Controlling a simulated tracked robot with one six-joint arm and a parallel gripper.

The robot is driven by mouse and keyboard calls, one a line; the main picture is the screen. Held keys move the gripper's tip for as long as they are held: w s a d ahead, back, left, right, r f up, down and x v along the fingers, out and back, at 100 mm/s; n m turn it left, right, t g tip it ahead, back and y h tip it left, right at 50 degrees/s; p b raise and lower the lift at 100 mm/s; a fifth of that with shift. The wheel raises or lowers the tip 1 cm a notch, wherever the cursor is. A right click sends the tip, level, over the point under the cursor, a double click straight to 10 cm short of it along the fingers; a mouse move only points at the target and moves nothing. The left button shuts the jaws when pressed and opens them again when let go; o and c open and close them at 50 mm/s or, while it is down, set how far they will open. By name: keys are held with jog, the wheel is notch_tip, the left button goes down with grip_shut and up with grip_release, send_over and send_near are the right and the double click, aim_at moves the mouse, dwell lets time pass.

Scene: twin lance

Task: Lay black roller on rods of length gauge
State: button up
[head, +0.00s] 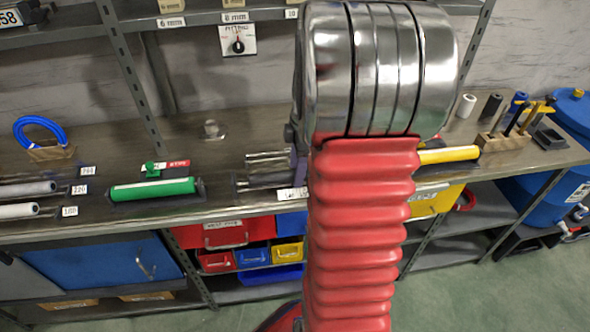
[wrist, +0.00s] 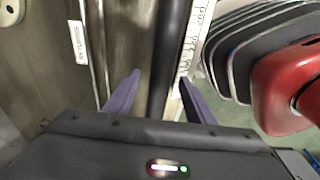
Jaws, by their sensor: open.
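My gripper (wrist: 158,92) is open, its two purple fingers apart in the wrist view. A long black bar, which looks like the black roller (wrist: 164,50), runs between the fingers; I cannot tell whether either touches it. A white strip with printed marks, apparently part of the length gauge (wrist: 187,45), lies just right of it. Thin pale rods (wrist: 97,50) run left of the fingers. In the head view, grey rods and a dark cylinder (head: 265,180) lie on the bench beside my arm. My arm hides most of the gripper and part of the gauge there.
A green roller (head: 152,190) lies left on the bench (head: 225,145), and a yellow roller (head: 450,155) lies right of my arm. Small white, black and blue cylinders (head: 490,106) stand far right. Shelf posts (head: 131,85) rise behind. Bins (head: 225,234) sit below.

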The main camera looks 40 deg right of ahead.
notch_tip(320, 180, up, 13)
jog(key=d, duration=0.1)
jog(key=shift+s+d, duration=0.2)
jog(key=shift+s, duration=0.25)
jog(key=shift+m, duration=0.3)
dwell(0.7)
jog(key=s+a+m+t, duration=0.2)
jog(key=s+a+m, duration=0.2)
jog(key=a, duration=1)
jog(key=s+a+m+t+h, duration=0.1)
jog(key=s+a+m, duration=0.3)
jog(key=a, duration=1.1)
jog(key=m+t, duration=0.1)
jog(key=m, duration=0.1)
jog(key=shift+s+a+r+m+t, duration=0.2)
jog(key=shift+s+r+m+t, duration=0.1)
jog(key=shift+s+t, duration=0.1)
